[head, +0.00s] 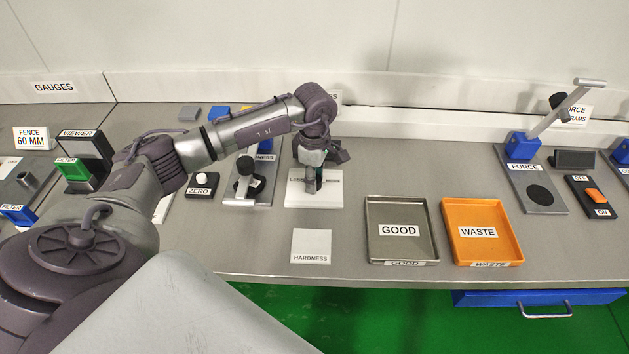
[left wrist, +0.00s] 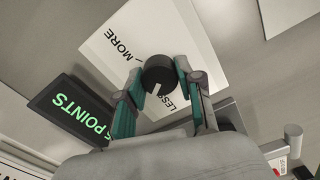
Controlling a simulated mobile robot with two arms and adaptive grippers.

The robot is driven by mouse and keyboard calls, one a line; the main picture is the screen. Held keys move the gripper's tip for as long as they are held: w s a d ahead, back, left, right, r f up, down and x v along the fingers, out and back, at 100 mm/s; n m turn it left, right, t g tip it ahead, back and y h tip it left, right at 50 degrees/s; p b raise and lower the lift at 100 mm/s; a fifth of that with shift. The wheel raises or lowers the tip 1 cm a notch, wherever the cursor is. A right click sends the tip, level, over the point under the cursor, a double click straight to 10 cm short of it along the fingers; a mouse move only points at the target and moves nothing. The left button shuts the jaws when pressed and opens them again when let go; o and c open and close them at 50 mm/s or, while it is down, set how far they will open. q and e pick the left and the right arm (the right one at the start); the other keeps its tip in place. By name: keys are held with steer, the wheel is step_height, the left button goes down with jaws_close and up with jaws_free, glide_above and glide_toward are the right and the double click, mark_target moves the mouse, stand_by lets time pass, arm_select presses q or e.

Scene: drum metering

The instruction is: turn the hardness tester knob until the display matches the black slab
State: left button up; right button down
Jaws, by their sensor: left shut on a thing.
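My left gripper (head: 312,178) points down over the white LESS/MORE plate (head: 330,200) and is shut on the knob. In the left wrist view the black round knob (left wrist: 158,72) with a white pointer mark sits between the teal fingertips (left wrist: 160,78). The plate (left wrist: 112,48) shows around it. A dark display (left wrist: 72,108) beside the plate shows green lettering ending in POINTS; its number is hidden by my gripper. The hardness tester (head: 262,193) stands left of the plate, with a dark piece on it that I cannot identify surely as the black slab. My right gripper is not in view.
A white HARDNESS card (head: 311,243) lies in front of the plate. A grey GOOD tray (head: 402,256) and an orange WASTE tray (head: 483,256) are to the right. A ZERO button (head: 202,183) is left of the tester. A force gauge (head: 530,180) stands far right.

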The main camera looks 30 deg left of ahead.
arm_select(q)
steer(key=n+b, duration=0.1)
steer(key=n, duration=0.4)
steer(key=shift+r, duration=0.1)
stand_by(0.7)
steer(key=o, duration=1.1)
steer(key=shift+o, duration=0.2)
step_height(320, 180, up, 12)
